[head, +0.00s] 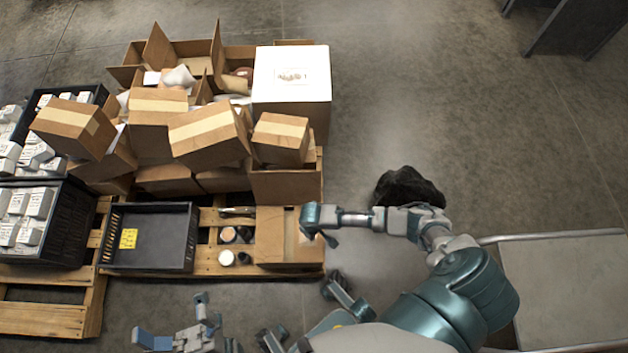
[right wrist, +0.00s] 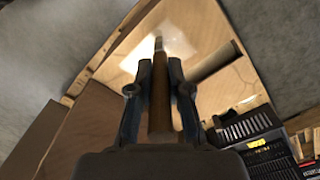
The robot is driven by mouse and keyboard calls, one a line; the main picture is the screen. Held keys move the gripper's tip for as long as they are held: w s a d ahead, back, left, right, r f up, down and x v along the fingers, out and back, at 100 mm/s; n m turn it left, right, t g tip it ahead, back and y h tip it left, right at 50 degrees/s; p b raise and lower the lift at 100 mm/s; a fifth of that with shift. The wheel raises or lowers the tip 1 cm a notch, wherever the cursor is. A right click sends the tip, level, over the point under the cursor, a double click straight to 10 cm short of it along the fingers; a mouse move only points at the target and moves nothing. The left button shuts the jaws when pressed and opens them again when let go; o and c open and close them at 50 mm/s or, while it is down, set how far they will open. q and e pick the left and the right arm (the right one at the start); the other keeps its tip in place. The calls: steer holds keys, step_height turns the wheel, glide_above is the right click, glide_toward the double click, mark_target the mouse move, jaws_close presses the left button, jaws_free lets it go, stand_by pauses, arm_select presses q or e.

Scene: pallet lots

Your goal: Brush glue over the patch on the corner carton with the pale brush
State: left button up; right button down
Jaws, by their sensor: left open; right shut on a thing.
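The corner carton (head: 272,243) lies at the pallet's front right corner in the head view. My right gripper (head: 322,236) is over its right part. In the right wrist view my right gripper (right wrist: 158,75) is shut on a brush (right wrist: 160,112) with a brown handle. The brush points away from the gripper, its tip over the carton's top (right wrist: 130,85); I cannot tell whether it touches. A pale glossy area shows around the tip, but the patch's outline is unclear. My left gripper (head: 178,338) is open and empty at the bottom of the head view, off the pallet.
A black tray (head: 150,268) with a yellow label sits left of the carton. Several small jars (head: 227,257) and a thin pale item (head: 237,211) stand between them. Stacked cartons (head: 210,135) and a white box (head: 291,95) rise behind. A dark lump (head: 408,186) lies on the floor.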

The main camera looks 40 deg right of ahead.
steer(key=shift+f, duration=0.1)
steer(key=shift+s+a+p, duration=0.5)
steer(key=shift+s+p, duration=0.1)
steer(key=shift+s, duration=0.15)
steer(key=shift+s+a, duration=0.15)
steer(key=shift+s, duration=0.15)
steer(key=shift+f, duration=0.1)
steer(key=shift+w+d, duration=0.7)
steer(key=shift+w, duration=0.3)
